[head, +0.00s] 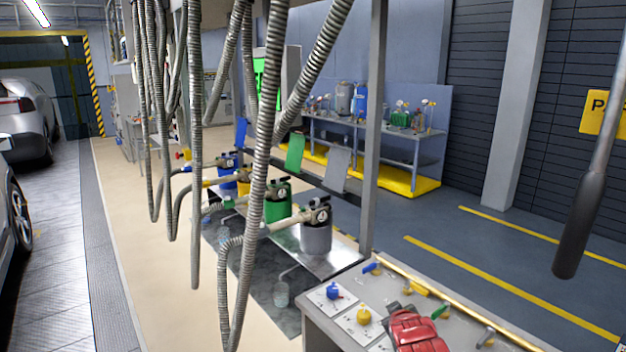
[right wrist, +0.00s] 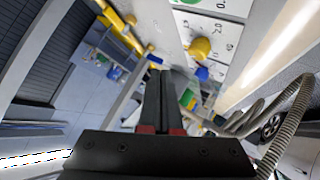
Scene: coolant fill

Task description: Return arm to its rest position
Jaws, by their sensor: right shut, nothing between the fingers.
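My right gripper (right wrist: 158,72) shows in the right wrist view. Its two black fingers, red near their base, are shut together with nothing between them. They point toward the edge of a console panel with a yellow knob (right wrist: 200,48) and a blue knob (right wrist: 202,73), and look apart from both. In the head view, the console (head: 335,278) stands at the bottom with its blue knob (head: 333,291) and yellow knob (head: 364,315). A red and dark shape (head: 415,330) is over its front part; I cannot tell whether it is my right arm. My left gripper is not in view.
Ribbed hoses (head: 262,150) hang across the head view. Canisters, including a green one (head: 278,205) and a grey one (head: 316,237), stand on a metal bench behind the console. A dark-gripped rod (head: 580,225) hangs at right. Open floor (head: 480,265) lies beyond the console.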

